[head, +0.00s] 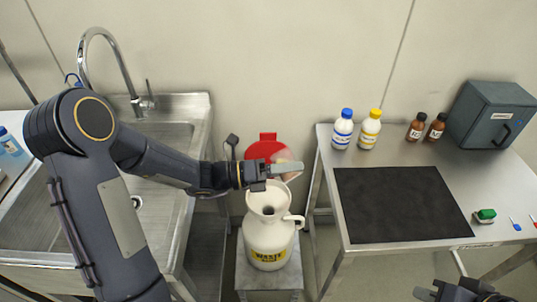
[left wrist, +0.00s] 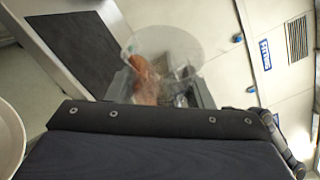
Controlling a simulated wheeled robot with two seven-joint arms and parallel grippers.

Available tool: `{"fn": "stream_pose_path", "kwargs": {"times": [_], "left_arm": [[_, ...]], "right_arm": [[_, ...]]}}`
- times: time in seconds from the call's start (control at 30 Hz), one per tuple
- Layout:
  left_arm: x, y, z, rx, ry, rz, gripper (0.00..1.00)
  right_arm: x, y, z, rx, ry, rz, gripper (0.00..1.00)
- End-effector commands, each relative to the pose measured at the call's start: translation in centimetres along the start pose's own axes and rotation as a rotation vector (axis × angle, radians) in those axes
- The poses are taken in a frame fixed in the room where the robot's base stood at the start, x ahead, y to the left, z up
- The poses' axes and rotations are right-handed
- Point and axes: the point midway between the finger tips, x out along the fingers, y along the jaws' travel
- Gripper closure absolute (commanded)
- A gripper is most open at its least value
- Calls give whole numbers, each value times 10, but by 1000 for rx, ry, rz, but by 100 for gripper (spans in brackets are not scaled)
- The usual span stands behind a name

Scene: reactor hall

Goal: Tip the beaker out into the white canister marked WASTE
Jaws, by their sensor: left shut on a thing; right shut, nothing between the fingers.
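The white canister (head: 268,232) with a yellow WASTE label stands upright on a small grey stand; its funnel-like mouth is open at the top. My left gripper (head: 282,169) is shut on the clear beaker (head: 286,156), just above the back of the canister's mouth. The beaker also shows in the left wrist view (left wrist: 180,45), see-through, with a reddish-brown patch; I cannot tell whether that is contents or something seen through it. Its exact tilt is unclear. A pale rim (left wrist: 9,140) at the left of that view looks like the canister's. My right gripper (head: 462,292) is shut and empty at the bottom right.
A red lid-like part (head: 267,147) is behind the canister. A steel sink (head: 180,130) with a tap is on the left. The right table (head: 400,262) holds a black mat (head: 400,205), blue-capped and yellow-capped bottles, two brown bottles, a grey box (head: 492,115) and a green-topped item (head: 485,215).

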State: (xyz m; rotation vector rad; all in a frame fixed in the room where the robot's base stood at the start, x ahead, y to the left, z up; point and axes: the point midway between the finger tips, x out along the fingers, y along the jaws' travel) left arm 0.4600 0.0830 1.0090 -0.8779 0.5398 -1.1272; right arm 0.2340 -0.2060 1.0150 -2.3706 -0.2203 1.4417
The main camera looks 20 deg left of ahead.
Motion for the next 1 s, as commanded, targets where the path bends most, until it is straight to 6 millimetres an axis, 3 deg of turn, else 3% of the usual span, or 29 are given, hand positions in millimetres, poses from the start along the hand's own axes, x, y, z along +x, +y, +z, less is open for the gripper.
{"fn": "stream_pose_path", "kwargs": {"times": [1.0], "left_arm": [[-3,-8,13,-225,-79,-94,77]], "right_arm": [[4,2,2,0,0,0,100]]}}
